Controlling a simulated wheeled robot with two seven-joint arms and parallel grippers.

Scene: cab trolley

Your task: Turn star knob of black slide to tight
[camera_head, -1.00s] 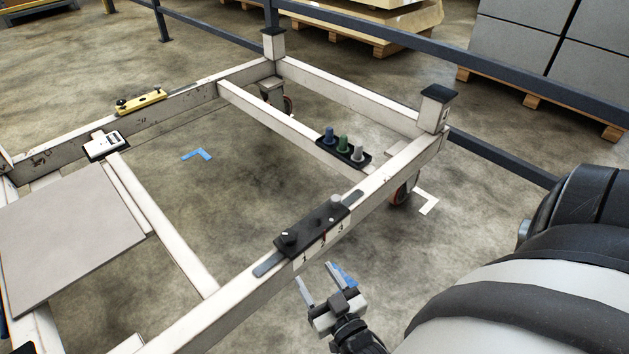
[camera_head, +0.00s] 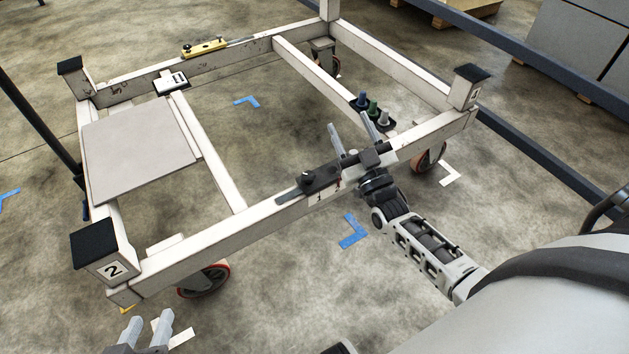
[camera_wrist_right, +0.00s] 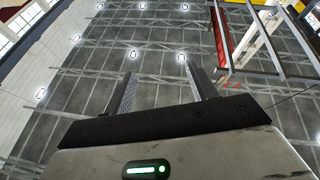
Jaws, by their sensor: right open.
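The black slide (camera_head: 326,178) lies along the top of the near white rail of the trolley, above printed numerals. A dark knob (camera_head: 307,179) stands at its left end. Its right part is hidden behind my right gripper, so a knob there cannot be seen. My right gripper (camera_head: 352,131) is over the right part of the slide, with its fingers apart, pointing up and away. In the right wrist view, the fingers (camera_wrist_right: 161,92) are apart with nothing between them. My left gripper (camera_head: 148,328) is low at the bottom left, clear of the trolley, with its fingers apart and empty.
A black holder with blue, green and grey knobs (camera_head: 374,108) sits on the cross rail behind my right gripper. A yellow slide (camera_head: 205,47) and a white device (camera_head: 171,83) lie on the far side. A grey panel (camera_head: 140,145) covers the left. Corner posts (camera_head: 467,88) stand up.

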